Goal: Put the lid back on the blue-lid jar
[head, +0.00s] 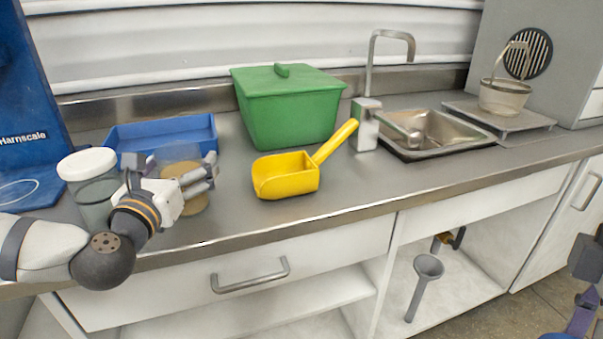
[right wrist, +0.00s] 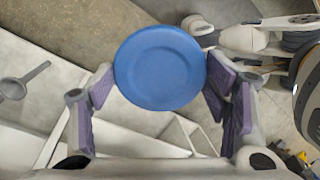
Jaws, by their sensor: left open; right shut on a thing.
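A clear jar with tan contents (head: 184,172) stands on the counter at the left, its top without a lid. My left gripper (head: 207,176) is open at this jar, with fingers in front of and beside it; I cannot tell whether they touch it. The round blue lid (right wrist: 160,67) is between the fingers of my right gripper (right wrist: 160,82), which is shut on it, in the right wrist view. In the head view the right gripper shows only in part at the lower right edge, off the counter.
A white-lidded jar (head: 88,185) stands left of the open jar. A blue tray (head: 160,132) is behind. A yellow scoop (head: 286,177), green lidded bin (head: 290,108) and sink (head: 430,130) lie to the right. The counter's front right is clear.

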